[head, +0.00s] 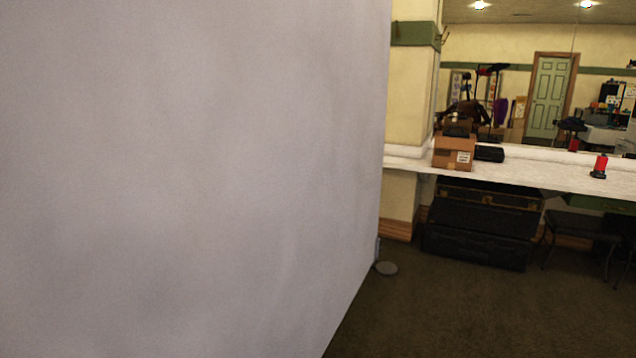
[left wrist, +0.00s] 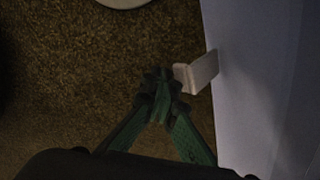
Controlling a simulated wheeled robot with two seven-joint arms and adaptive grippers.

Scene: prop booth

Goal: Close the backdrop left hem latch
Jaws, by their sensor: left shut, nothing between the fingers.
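The backdrop is a large pale grey-lilac sheet (head: 190,170) that fills the left and middle of the head view. Its edge also shows at the right of the left wrist view (left wrist: 262,90). A small pale flap, which looks like the hem latch (left wrist: 197,72), sticks out from the backdrop's edge at an angle. My left gripper (left wrist: 160,85) has green fingers, is shut and empty, and its tips are just left of the flap. I cannot tell whether they touch it. Neither gripper shows in the head view.
A pale disc (left wrist: 122,2) lies at the top of the left wrist view. A white counter (head: 530,177) holds a cardboard box (head: 454,152). Black cases (head: 480,230) sit below. Carpet at lower right is clear.

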